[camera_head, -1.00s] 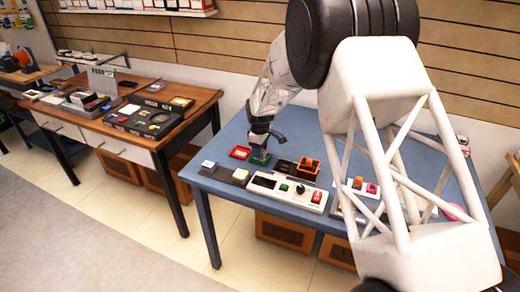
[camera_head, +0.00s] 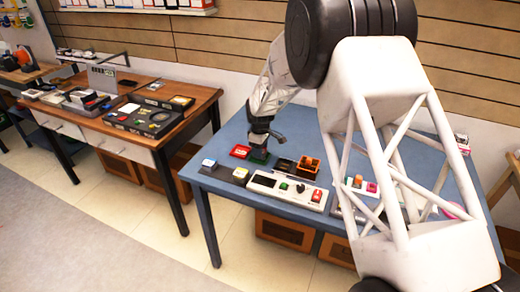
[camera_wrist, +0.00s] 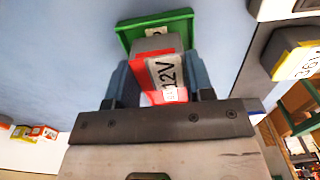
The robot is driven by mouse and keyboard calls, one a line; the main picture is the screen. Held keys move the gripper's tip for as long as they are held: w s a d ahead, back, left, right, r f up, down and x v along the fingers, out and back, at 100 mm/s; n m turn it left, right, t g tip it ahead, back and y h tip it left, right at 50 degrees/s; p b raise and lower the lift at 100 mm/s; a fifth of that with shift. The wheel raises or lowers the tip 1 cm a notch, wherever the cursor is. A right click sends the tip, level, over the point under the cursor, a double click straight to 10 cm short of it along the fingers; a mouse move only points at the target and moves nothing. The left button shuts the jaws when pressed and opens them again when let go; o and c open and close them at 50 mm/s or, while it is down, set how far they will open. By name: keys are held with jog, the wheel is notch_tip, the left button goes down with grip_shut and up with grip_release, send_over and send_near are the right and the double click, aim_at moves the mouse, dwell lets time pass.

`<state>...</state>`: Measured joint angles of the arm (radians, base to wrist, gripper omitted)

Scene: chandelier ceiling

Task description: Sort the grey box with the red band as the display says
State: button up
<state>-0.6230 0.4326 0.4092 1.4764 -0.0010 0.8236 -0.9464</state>
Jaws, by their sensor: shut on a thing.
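The grey box with the red band (camera_wrist: 153,66) sits between the two blue-grey fingers of my gripper (camera_wrist: 157,80) in the wrist view, which is shut on it. A white label on it reads "12V". Its far end overlaps the green tray (camera_wrist: 124,34); I cannot tell whether it touches the tray floor. In the head view my gripper (camera_head: 260,141) points down at the green tray (camera_head: 259,158), and the box is mostly hidden there. A white console (camera_head: 288,191) has a dark screen (camera_head: 264,181), unreadable here.
An orange open container (camera_head: 308,166) stands right of the green tray. Blocks with a blue-white top (camera_head: 209,163) and a yellow top (camera_head: 240,174) stand at the front left of the blue table (camera_head: 226,139). My arm hides much of the table's right side.

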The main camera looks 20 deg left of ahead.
jog(key=shift+f, duration=0.2)
dwell(0.3)
jog(key=o, duration=1)
jog(key=shift+o, duration=0.5)
jog(key=o, duration=0.3)
jog(key=shift+r, duration=3.75)
